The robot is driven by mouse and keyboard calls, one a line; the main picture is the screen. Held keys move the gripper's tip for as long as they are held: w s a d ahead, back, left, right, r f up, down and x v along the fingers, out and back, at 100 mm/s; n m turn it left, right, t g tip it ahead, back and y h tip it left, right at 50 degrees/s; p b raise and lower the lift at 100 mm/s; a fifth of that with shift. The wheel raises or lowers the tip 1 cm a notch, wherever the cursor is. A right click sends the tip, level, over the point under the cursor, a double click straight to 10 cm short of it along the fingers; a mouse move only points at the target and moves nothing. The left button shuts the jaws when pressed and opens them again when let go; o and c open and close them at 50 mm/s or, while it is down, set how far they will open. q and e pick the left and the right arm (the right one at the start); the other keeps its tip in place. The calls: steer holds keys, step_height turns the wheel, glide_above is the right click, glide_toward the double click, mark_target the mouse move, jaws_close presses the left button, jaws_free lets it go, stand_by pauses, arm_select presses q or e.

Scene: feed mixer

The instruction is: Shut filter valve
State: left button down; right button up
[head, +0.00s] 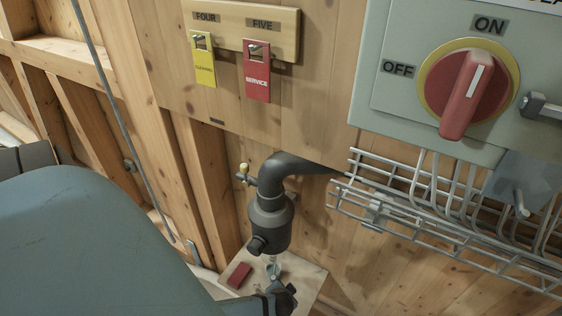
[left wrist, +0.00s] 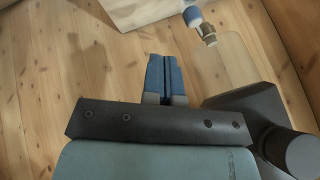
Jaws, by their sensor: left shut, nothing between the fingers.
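A dark grey filter body (head: 270,222) hangs from a bent black pipe on the wooden wall in the head view. A small brass-tipped fitting (head: 243,170) sticks out left of the pipe bend, and a short black stub (head: 258,246) is low on the body. I cannot tell which part is the valve. My left gripper (left wrist: 164,62) is shut and empty in the left wrist view, its blue fingers together. A blue, white and brass fitting (left wrist: 197,22) is ahead and right of the fingertips, apart from them. My right gripper is not in view.
A wire basket (head: 440,210) and a grey switch box with a red rotary handle (head: 466,92) are at the right. Yellow (head: 203,62) and red (head: 257,75) tags hang above. A red block (head: 239,275) lies on a small wooden shelf below the filter.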

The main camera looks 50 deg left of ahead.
arm_select(q)
steer(key=v, duration=0.3)
steer(key=shift+w+d, duration=0.15)
steer(key=shift+f, duration=0.1)
steer(key=s+d+r+m+t+h, duration=0.1)
steer(key=s+d+r+t+h, duration=0.1)
steer(key=d+r, duration=0.4)
steer(key=s+d+r+m+t+h, duration=0.1)
steer(key=s+d+r+t+h, duration=0.2)
steer(key=r, duration=0.7)
steer(key=d+t+h, duration=0.1)
steer(key=d+h, duration=0.1)
steer(key=d, duration=0.1)
steer(key=shift+d+r+h, duration=0.15)
steer(key=shift+r+h, duration=0.15)
steer(key=shift+r, duration=0.05)
